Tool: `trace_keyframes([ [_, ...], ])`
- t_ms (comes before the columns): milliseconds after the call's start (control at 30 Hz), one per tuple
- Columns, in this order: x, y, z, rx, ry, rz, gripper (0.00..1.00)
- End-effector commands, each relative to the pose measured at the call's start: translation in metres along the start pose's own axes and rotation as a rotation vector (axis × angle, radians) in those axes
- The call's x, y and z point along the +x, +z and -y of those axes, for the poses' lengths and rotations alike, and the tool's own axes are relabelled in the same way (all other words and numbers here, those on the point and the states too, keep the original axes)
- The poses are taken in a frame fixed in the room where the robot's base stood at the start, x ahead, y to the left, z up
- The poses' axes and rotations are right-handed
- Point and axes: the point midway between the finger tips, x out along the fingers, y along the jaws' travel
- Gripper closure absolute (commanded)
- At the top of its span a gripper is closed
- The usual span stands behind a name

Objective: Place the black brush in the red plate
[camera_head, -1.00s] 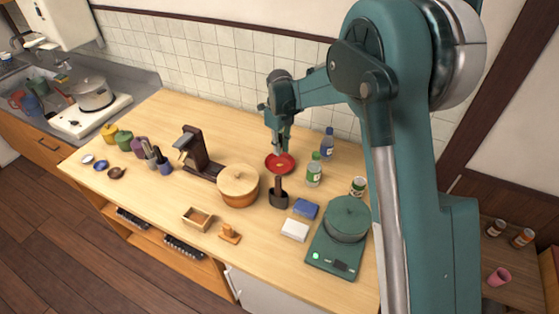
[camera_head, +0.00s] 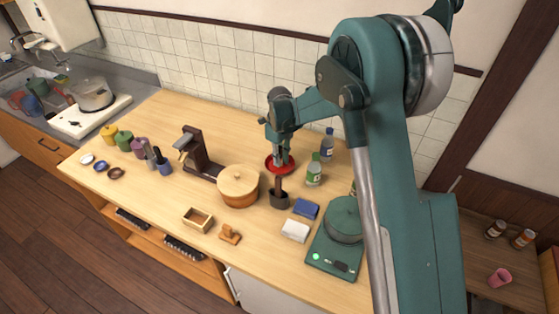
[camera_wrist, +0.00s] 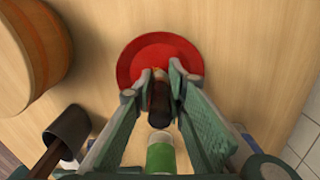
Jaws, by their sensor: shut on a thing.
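The red plate (camera_head: 270,169) lies on the wooden counter, near the tiled wall. It also shows in the wrist view (camera_wrist: 135,62). My gripper (camera_head: 282,160) is over the plate and points down. In the wrist view my gripper (camera_wrist: 162,88) is shut on a small dark thing with a paler tip, which appears to be the black brush (camera_wrist: 160,100). The brush is seen from above, over the near part of the plate. I cannot tell whether it touches the plate. In the head view the fingers mostly hide it.
Green (camera_head: 314,173) and blue (camera_head: 327,146) bottles stand right of the plate.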

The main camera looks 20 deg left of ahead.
Motion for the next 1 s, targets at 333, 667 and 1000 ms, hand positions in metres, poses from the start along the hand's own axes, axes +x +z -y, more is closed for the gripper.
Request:
trace_keyframes([
  [333,0.0072,-0.0002,-0.0002,0.000,0.000,0.000,0.94],
  [667,0.0105,-0.0002,-0.0001,0.000,0.000,0.000,0.73],
  [1000,0.0101,-0.0002,-0.0001,0.000,0.000,0.000,0.70],
])
